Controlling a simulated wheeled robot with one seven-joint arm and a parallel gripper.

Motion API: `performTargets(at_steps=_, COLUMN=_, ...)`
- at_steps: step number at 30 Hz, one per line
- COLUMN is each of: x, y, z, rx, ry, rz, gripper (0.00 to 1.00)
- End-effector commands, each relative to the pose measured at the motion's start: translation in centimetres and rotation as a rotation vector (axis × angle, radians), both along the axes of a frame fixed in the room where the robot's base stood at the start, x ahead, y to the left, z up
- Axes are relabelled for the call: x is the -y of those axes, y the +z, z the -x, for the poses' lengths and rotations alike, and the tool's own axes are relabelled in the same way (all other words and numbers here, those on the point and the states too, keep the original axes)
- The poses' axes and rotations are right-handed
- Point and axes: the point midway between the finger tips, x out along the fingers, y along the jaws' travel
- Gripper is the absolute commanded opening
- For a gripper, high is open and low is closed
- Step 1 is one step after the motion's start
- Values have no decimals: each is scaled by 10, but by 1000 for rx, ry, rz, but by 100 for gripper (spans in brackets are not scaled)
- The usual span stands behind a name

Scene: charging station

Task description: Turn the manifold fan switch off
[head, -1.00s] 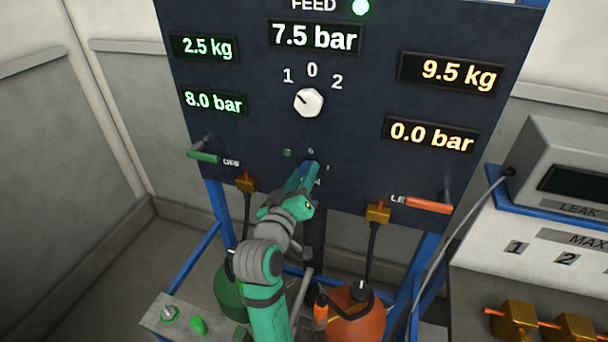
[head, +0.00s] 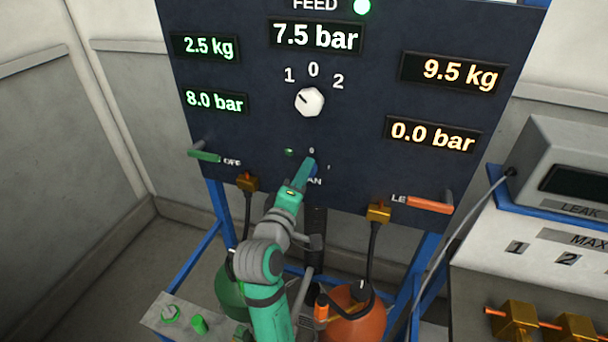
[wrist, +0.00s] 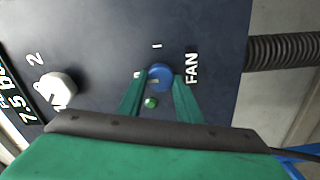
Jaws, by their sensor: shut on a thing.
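The manifold fan switch is a small blue round knob (wrist: 160,77) on the dark panel, beside the "FAN" label in the wrist view. In the head view the knob (head: 313,169) is mostly hidden behind my gripper (head: 308,168). My green gripper (wrist: 160,82) has one finger on each side of the knob and is shut on it.
A white selector knob (head: 310,102) marked 1, 0, 2 sits above on the panel (head: 350,150). A green lever (head: 205,156) is at left, an orange lever (head: 429,205) at right. Green and orange cylinders (head: 352,318) stand below. A leak unit (head: 570,150) is at right.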

Motion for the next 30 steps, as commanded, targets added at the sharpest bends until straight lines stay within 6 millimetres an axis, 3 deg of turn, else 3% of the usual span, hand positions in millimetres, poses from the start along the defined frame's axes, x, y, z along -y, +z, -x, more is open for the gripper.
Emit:
performTargets(at_steps=14, x=-1, y=-2, z=0, rx=-8, ry=2, rz=14, gripper=9)
performTargets(at_steps=15, x=-1, y=-2, z=0, rx=-9, ry=1, rz=14, gripper=37)
performTargets(at_steps=17, x=-1, y=-2, z=0, rx=-9, ry=1, rz=14, gripper=50)
performTargets(at_steps=30, x=-4, y=-1, z=9, rx=-6, ry=1, rz=13, gripper=50)
